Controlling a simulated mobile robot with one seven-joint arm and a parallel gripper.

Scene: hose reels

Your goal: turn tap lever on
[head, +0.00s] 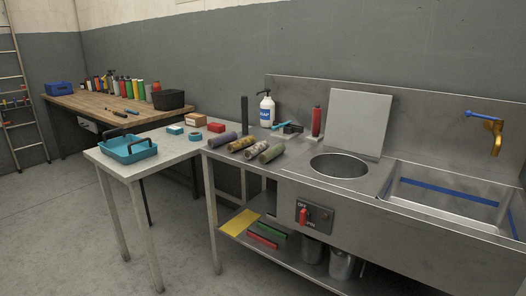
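A brass tap (496,138) with a bent spout is mounted on the steel back wall above the sink, at the right. Its blue lever (482,115) lies across the top, roughly level, with its free end toward the left. Nothing touches the lever. A steel sink basin (420,172) with blue strips in it is below the tap. I see no water stream at the spout. My gripper is not in this view.
The round steel bin opening (338,165) has an upright lid behind it. A red switch (304,215) is on the front panel. Soap bottle (266,108), red bottle (316,121) and several rolls crowd the counter's left. Floor at lower left is clear.

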